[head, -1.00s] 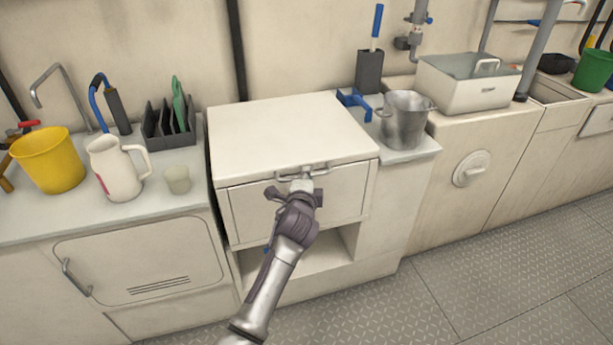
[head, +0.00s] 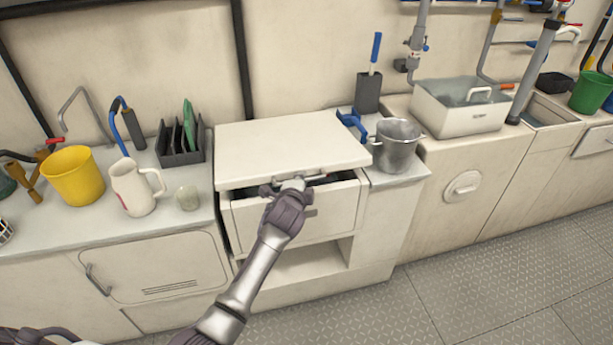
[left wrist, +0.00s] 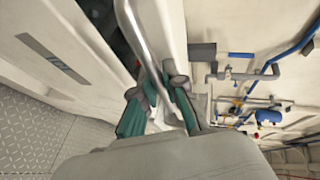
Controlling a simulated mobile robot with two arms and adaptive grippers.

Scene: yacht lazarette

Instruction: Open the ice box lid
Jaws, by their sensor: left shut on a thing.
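The ice box lid (head: 290,143) is a white slab on the white ice box (head: 330,213). Its front edge is raised a little, with a dark gap below it. A metal bar handle (head: 318,176) runs along the lid's front edge; it also crosses the left wrist view (left wrist: 140,38). My left gripper (head: 291,186) is shut on this handle, at the middle of the front edge. In the left wrist view its fingers (left wrist: 172,102) are around the bar. The inside of the box is mostly hidden. My right gripper is not seen.
A metal bucket (head: 397,144) stands close to the lid's right side, near a blue-handled item (head: 352,124). A dark rack (head: 180,142), white jug (head: 133,187), cup (head: 188,197) and yellow bucket (head: 73,176) stand on the left counter. The floor (head: 450,285) is clear.

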